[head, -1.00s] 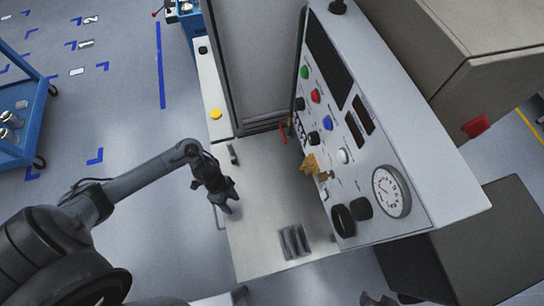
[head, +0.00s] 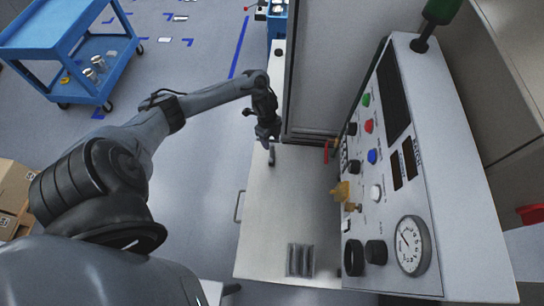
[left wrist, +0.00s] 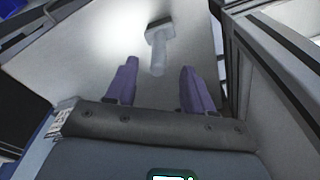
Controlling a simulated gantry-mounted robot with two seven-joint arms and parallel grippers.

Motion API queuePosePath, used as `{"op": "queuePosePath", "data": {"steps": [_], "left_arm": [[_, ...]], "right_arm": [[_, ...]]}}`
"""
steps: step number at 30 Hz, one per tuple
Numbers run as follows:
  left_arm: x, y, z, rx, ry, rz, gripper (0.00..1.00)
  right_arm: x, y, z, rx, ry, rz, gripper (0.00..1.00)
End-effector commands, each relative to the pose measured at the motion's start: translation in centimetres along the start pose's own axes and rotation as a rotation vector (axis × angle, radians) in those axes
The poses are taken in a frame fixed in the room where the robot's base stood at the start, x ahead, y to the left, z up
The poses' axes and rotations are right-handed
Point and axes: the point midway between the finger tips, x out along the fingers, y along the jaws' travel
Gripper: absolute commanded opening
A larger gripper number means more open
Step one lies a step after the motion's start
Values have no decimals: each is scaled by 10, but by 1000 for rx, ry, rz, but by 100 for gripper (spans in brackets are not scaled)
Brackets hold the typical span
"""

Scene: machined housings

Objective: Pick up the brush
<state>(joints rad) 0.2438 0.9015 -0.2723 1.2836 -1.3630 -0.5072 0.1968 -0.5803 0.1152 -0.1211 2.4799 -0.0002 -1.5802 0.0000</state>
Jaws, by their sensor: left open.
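A grey T-shaped thing, which looks like the brush (left wrist: 159,37), lies on a pale flat surface in the left wrist view. Its wider head is farther off and its handle points back toward my jaws. My left gripper (left wrist: 160,88) is open, with two purple fingers apart and nothing between them; the brush is ahead of the fingertips, seen through the gap. In the head view my left gripper (head: 268,136) is over the far left part of the bench. A small dark piece just below it, likely the brush (head: 271,156), is partly hidden. My right gripper is out of view.
The machine's bench (head: 285,210) is mostly clear, with a dark slotted piece (head: 299,260) near its front. A control panel (head: 395,165) with buttons and a gauge rises at right. A door (head: 325,70) stands behind the gripper. A blue cart (head: 75,45) is far left.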

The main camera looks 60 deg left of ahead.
Motion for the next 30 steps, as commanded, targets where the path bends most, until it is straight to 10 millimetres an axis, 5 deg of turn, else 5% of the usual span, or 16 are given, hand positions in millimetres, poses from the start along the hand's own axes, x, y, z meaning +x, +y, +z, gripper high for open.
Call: {"op": "queuePosePath", "data": {"steps": [13,23,30], "left_arm": [[46,2,-4,-2,1,1,53],[53,2,-3,1,-1,-1,53],[52,2,-3,1,-1,-1,19]], "right_arm": [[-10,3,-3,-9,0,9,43],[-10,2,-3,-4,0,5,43],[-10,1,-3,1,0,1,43]]}}
